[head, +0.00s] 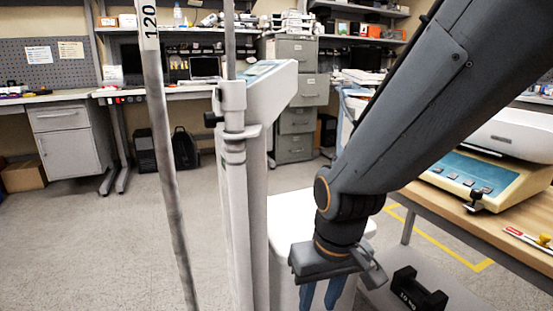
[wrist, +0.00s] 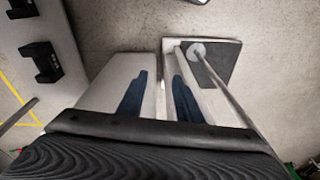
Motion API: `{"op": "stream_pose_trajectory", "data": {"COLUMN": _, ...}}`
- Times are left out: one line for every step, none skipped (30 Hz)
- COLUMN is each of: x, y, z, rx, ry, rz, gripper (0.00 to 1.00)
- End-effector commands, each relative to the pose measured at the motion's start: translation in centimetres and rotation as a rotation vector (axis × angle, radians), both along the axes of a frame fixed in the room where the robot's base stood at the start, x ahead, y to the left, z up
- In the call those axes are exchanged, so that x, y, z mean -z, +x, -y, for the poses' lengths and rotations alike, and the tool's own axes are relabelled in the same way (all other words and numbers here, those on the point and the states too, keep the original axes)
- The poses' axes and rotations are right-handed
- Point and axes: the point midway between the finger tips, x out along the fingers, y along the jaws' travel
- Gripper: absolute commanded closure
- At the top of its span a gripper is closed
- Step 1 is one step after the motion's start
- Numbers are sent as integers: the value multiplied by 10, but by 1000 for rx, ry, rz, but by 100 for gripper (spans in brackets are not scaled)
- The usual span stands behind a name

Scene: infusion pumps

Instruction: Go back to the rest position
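My gripper (head: 321,296) hangs pointing down at the lower middle of the head view, at the end of my dark grey arm. Its two blue fingers stand apart with nothing seen between them in the wrist view (wrist: 160,82). The lower fingertips are cut off by the head view's bottom edge. In the wrist view the fingers are above pale flat surfaces, and I cannot tell the height between them.
A grey column with a sloped display head (head: 272,88) and a thin pole marked 120 (head: 160,120) stand left of my gripper. A wooden table (head: 450,213) with a cream device (head: 477,178) is at the right. A black weight (head: 418,292) sits low, right of my gripper.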

Motion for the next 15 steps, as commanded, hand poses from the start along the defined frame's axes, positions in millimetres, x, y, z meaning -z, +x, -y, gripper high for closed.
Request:
{"op": "stream_pose_trajectory", "data": {"x": 9, "y": -7, "z": -16, "rx": -45, "ry": 2, "rz": -9, "gripper": 68}}
{"op": "stream_pose_trajectory", "data": {"x": 11, "y": -11, "z": -23, "rx": -64, "ry": 4, "rz": -16, "gripper": 68}}
{"op": "stream_pose_trajectory", "data": {"x": 13, "y": -17, "z": -32, "rx": -89, "ry": 5, "rz": -26, "gripper": 68}}
{"op": "stream_pose_trajectory", "data": {"x": 15, "y": -21, "z": -37, "rx": -104, "ry": 6, "rz": -32, "gripper": 68}}
{"op": "stream_pose_trajectory", "data": {"x": 16, "y": -25, "z": -43, "rx": -121, "ry": 6, "rz": -37, "gripper": 68}}
{"op": "stream_pose_trajectory", "data": {"x": 18, "y": -30, "z": -49, "rx": -141, "ry": 6, "rz": -44, "gripper": 68}}
{"op": "stream_pose_trajectory", "data": {"x": 19, "y": -33, "z": -52, "rx": -153, "ry": 6, "rz": -49, "gripper": 68}}
{"op": "stream_pose_trajectory", "data": {"x": 20, "y": -37, "z": -57, "rx": -167, "ry": 6, "rz": -53, "gripper": 68}}
{"op": "stream_pose_trajectory", "data": {"x": 21, "y": -41, "z": -62, "rx": -182, "ry": 7, "rz": -58, "gripper": 68}}
{"op": "stream_pose_trajectory", "data": {"x": 22, "y": -44, "z": -65, "rx": -194, "ry": 7, "rz": -63, "gripper": 68}}
{"op": "stream_pose_trajectory", "data": {"x": 23, "y": -48, "z": -68, "rx": -204, "ry": 7, "rz": -67, "gripper": 68}}
{"op": "stream_pose_trajectory", "data": {"x": 25, "y": -52, "z": -72, "rx": -219, "ry": 7, "rz": -72, "gripper": 68}}
{"op": "stream_pose_trajectory", "data": {"x": 26, "y": -55, "z": -75, "rx": -229, "ry": 7, "rz": -76, "gripper": 68}}
{"op": "stream_pose_trajectory", "data": {"x": 27, "y": -58, "z": -78, "rx": -240, "ry": 7, "rz": -79, "gripper": 68}}
{"op": "stream_pose_trajectory", "data": {"x": 28, "y": -62, "z": -81, "rx": -252, "ry": 6, "rz": -85, "gripper": 68}}
